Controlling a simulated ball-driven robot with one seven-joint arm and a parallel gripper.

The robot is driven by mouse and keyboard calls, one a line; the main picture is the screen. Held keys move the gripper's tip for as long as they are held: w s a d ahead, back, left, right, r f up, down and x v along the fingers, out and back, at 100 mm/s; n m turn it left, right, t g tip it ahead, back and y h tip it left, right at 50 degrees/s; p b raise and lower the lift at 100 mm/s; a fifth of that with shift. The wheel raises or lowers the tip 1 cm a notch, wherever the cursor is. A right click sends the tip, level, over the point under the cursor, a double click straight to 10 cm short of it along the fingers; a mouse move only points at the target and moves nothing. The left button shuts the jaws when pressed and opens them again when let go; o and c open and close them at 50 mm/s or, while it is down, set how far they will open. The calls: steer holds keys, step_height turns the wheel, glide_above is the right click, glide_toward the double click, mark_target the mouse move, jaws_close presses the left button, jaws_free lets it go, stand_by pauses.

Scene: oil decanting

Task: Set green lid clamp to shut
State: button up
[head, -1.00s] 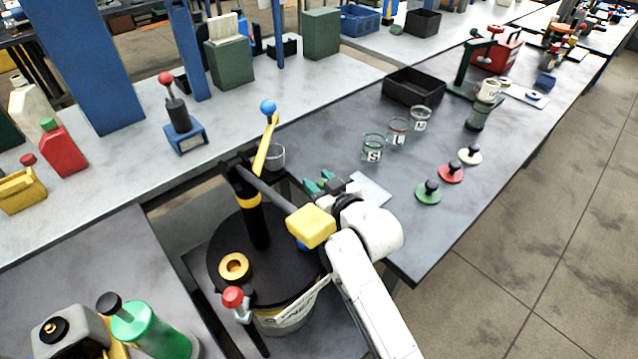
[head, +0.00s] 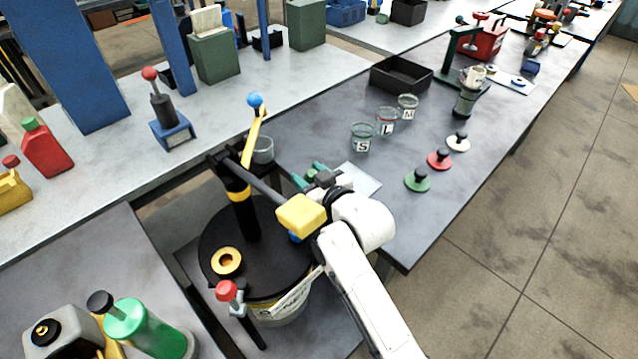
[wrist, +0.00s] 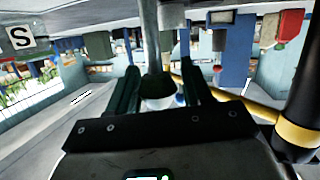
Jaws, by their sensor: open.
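No green lid clamp can be picked out. The black drum lid (head: 215,245) is partly covered by my arm. A clamp with a red knob (head: 228,290) stands at its front edge. A blue part (head: 294,237) shows at the lid's right side, beside my arm. My gripper (head: 309,174) is beyond the lid's right side, above the edge of the grey bench, with its green fingers apart. In the wrist view my gripper (wrist: 163,82) is open. A grey rod with a dark end (wrist: 152,40) shows between its fingers; whether it touches them cannot be told.
A black pump column (head: 238,205) with a yellow lever (head: 254,140) and blue knob rises from the lid, close to my arm. A glass cup (head: 262,150) stands behind it. Labelled jars (head: 386,121) and a green disc with a black knob (head: 417,180) stand on the right bench.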

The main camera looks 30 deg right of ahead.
steer(key=a+v, duration=0.1)
steer(key=v, duration=0.9)
steer(key=shift+d+b, duration=0.45)
steer(key=shift+s, duration=0.1)
steer(key=s+d+f+m+g+h, duration=0.1)
steer(key=s+d+f+g, duration=0.2)
steer(key=s+f+g, duration=0.7)
steer(key=s+d+f+g, duration=0.1)
steer(key=s+f+g, duration=0.1)
steer(key=s, duration=0.7)
steer(key=s+d+f+m+g, duration=0.1)
steer(key=s+f, duration=0.4)
steer(key=s, duration=0.5)
steer(key=shift+s+d+g+h, duration=0.25)
steer(key=shift+s+g+h, duration=0.15)
steer(key=shift+g, duration=0.1)
